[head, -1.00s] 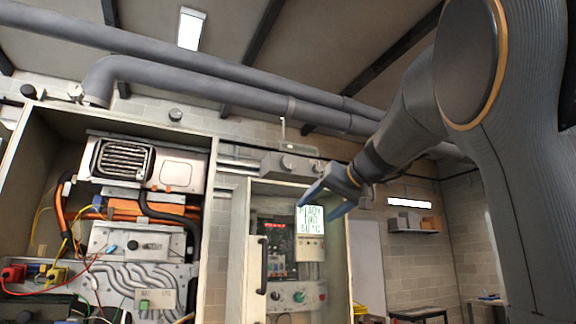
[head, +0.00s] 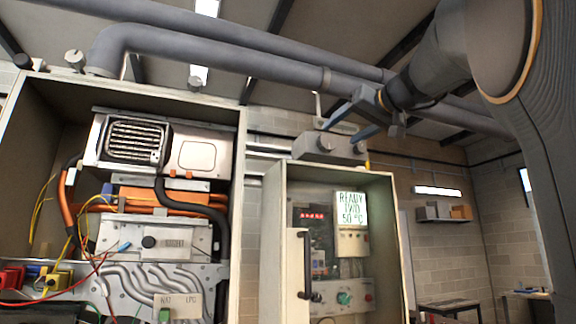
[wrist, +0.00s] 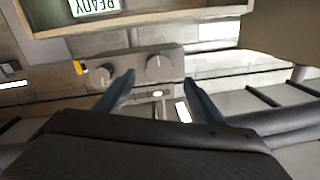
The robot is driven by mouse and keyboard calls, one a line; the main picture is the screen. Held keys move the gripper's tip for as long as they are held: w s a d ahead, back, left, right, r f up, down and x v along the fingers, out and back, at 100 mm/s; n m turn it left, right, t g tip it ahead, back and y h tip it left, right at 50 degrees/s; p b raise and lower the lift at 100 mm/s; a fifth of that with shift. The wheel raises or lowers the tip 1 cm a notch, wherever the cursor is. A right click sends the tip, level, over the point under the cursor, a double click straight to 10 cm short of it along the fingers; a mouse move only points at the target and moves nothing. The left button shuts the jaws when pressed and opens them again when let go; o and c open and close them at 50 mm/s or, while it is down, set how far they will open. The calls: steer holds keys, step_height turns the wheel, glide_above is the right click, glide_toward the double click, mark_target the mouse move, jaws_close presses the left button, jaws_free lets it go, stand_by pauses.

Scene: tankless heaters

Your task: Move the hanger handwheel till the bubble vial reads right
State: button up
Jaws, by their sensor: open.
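A grey box (head: 318,152) with two round knobs sits on top of the right cabinet, below the big pipes. A thin pale upright (head: 317,105) rises behind it towards the pipe. In the wrist view the box (wrist: 130,66) shows upside down, with one knob (wrist: 160,67) between my fingertips in the picture. A small white oval (wrist: 158,94), perhaps the vial, shows beyond it; no bubble can be made out. My gripper (head: 338,135) is open and empty, its blue fingers just above and in front of the box. I cannot tell which part is the handwheel.
Grey pipes (head: 225,54) run close above my gripper. The open left cabinet (head: 240,165) holds a heater unit and wiring. Free air lies to the right.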

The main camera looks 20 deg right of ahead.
mark_target(329, 141)
steer(key=w+p, duration=0.1)
steer(key=w, duration=0.1)
steer(key=w+p, duration=0.2)
steer(key=w, duration=0.1)
steer(key=shift+w+a+r, duration=0.1)
steer(key=shift+w+a, duration=0.1)
steer(key=shift+w, duration=0.75)
steer(key=c, duration=1)
steer(key=shift+c, duration=0.2)
steer(key=shift+m, duration=0.4)
